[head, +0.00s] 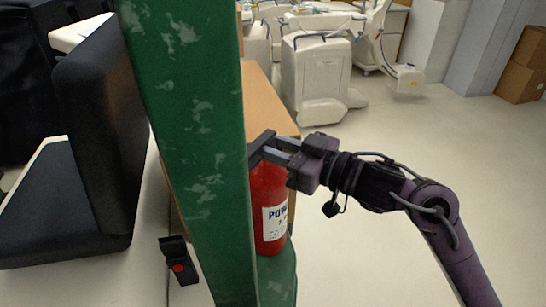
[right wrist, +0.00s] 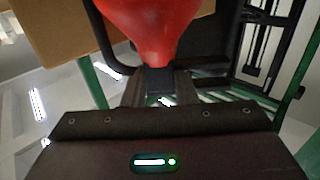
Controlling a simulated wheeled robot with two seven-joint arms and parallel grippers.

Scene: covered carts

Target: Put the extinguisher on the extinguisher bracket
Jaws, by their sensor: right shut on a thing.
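The red extinguisher (head: 270,190) with a white label stands upright behind a green post in the head view. Its left part is hidden by the post. My right gripper (head: 266,147) reaches in from the right and is shut on the extinguisher near its top. In the right wrist view the red body (right wrist: 155,25) tapers to a dark neck between the fingers (right wrist: 158,85). No extinguisher bracket can be made out for certain. My left gripper is not in view.
The chipped green post (head: 190,120) blocks the middle of the head view. A black padded seat (head: 100,130) is at left, with a small black fitting with a red spot (head: 175,262) near it. White equipment (head: 316,75) stands behind. The floor (head: 460,170) at right is clear.

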